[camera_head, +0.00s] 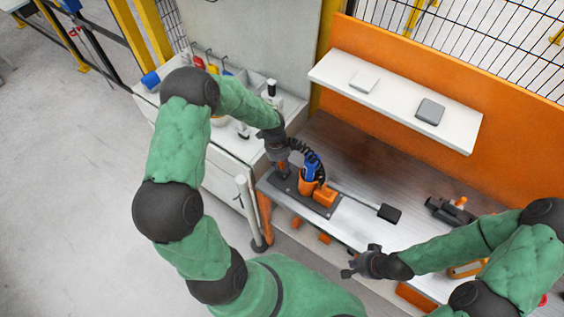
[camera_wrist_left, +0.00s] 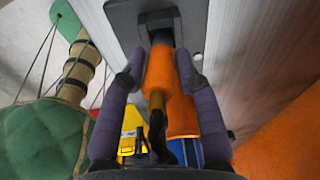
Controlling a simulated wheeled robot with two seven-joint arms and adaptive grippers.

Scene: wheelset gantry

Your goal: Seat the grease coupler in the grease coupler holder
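The grease coupler, an orange sleeve (camera_wrist_left: 160,70) with a brass stem towards the camera, stands between my left fingertips in the left wrist view. The fingertips lie close against both its sides. Its dark far end meets the dark grease coupler holder (camera_wrist_left: 143,18); I cannot tell how deep it sits. In the head view my left gripper (camera_head: 281,166) points down over the left end of the dark base plate (camera_head: 322,208) and mostly hides the coupler. My right gripper (camera_head: 357,262) is open and empty in front of the table edge.
A blue tool in an orange cup (camera_head: 306,186), with a black coiled hose (camera_head: 310,156), stands just right of my left gripper. An orange block (camera_head: 325,196) and a black-headed rod (camera_head: 388,213) are beside it. A white shelf (camera_head: 395,100) overhangs the table's back.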

